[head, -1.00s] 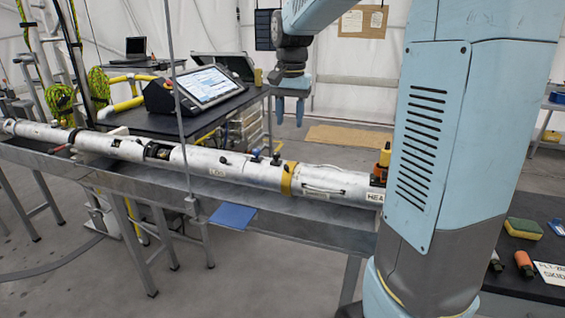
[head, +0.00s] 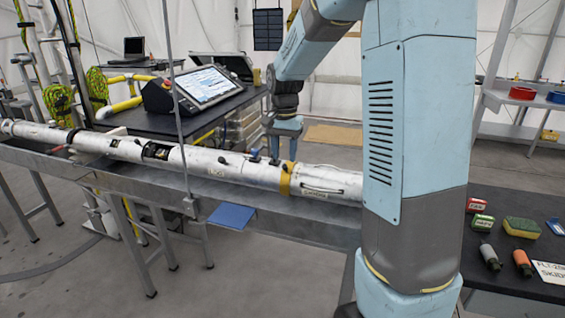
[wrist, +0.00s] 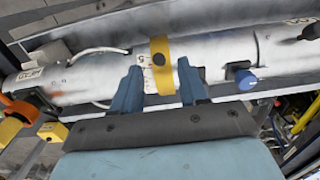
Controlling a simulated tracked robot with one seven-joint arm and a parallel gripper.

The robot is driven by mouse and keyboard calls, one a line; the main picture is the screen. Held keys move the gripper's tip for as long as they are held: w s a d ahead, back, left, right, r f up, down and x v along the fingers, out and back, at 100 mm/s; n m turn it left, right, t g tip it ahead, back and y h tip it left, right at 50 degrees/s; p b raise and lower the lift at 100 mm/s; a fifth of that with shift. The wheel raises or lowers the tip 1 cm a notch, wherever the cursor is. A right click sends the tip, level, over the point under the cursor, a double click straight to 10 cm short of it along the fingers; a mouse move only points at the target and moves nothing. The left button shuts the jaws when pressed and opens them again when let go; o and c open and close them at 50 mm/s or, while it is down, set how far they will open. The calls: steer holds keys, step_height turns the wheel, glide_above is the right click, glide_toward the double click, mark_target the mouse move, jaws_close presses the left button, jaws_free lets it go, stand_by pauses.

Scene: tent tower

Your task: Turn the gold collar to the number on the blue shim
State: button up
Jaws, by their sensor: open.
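The gold collar (head: 286,180) is a band around the long silver tube (head: 230,168). In the wrist view the collar (wrist: 162,72) has a dark round spot, and a pale strip with small marks lies just left of it. My gripper (head: 284,157) is open above the tube at the collar. In the wrist view its two blue fingers (wrist: 158,68) stand on either side of the collar, apart from each other; I cannot tell whether they touch it.
The tube lies along a grey metal rail (head: 300,213). A blue knob (wrist: 246,80) sticks out of the tube near my right-hand finger in the wrist view. Behind stands a tilted screen (head: 208,85). A dark table (head: 490,260) at right holds a sponge and small items.

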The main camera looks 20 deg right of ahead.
mark_target(288, 179)
steer(key=shift+f, duration=1.7)
jaws_close()
